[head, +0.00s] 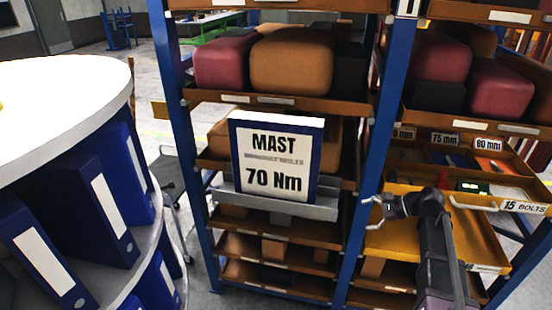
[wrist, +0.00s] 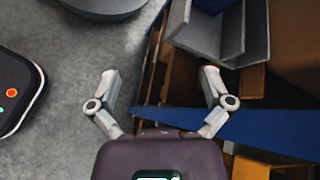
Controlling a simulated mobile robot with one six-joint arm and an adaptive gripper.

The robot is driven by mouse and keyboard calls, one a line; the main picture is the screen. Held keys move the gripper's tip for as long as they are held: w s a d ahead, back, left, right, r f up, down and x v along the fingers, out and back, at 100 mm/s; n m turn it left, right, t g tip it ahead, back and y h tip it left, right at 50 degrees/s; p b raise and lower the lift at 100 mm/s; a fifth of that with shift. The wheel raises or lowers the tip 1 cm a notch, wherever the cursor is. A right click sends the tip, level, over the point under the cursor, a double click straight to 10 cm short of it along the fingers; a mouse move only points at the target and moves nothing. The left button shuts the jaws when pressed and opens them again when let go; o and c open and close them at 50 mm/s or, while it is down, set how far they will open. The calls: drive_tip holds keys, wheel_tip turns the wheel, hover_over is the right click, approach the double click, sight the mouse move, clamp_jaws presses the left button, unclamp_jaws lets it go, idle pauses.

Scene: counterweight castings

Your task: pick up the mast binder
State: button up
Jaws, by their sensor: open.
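The mast binder (head: 275,155) is a blue-edged binder with a white face marked "MAST" and "70 Nm". In the head view it stands upright, leaning slightly, in a grey holder (head: 325,210) on the front of the shelf rack. My gripper (head: 372,212) is to the right of the binder and a little lower, apart from it. In the wrist view my gripper (wrist: 160,82) has its fingers spread wide with nothing between them. A grey holder (wrist: 236,45) shows at the top right there, near the right finger; I cannot tell how much of the binder shows.
A blue rack post (head: 366,170) stands between the binder and my arm. A round white-topped stand (head: 60,95) with several blue binders is at the left.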

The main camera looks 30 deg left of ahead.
sight(309, 158)
drive_tip(key=w+a+r+m+g+y+p, duration=0.1)
drive_tip(key=w+a+r+m+y, duration=0.1)
drive_tip(key=r, duration=0.4)
drive_tip(key=w+a+r+m+g+y+p, duration=0.1)
drive_tip(key=w+a+r+m+y, duration=0.2)
drive_tip(key=a+r, duration=0.3)
drive_tip(key=shift+w+r+g+y, duration=0.3)
drive_tip(key=shift+w+y, duration=0.2)
drive_tip(key=shift+w, duration=0.35)
drive_tip(key=x, duration=0.8)
drive_tip(key=shift+a, duration=0.3)
drive_tip(key=shift+s, duration=0.1)
drive_tip(key=x, duration=0.3)
drive_tip(key=shift+s+a+r, duration=0.1)
drive_tip(key=shift+s, duration=0.15)
drive_tip(key=shift+x, duration=0.95)
drive_tip(key=shift+w, duration=0.1)
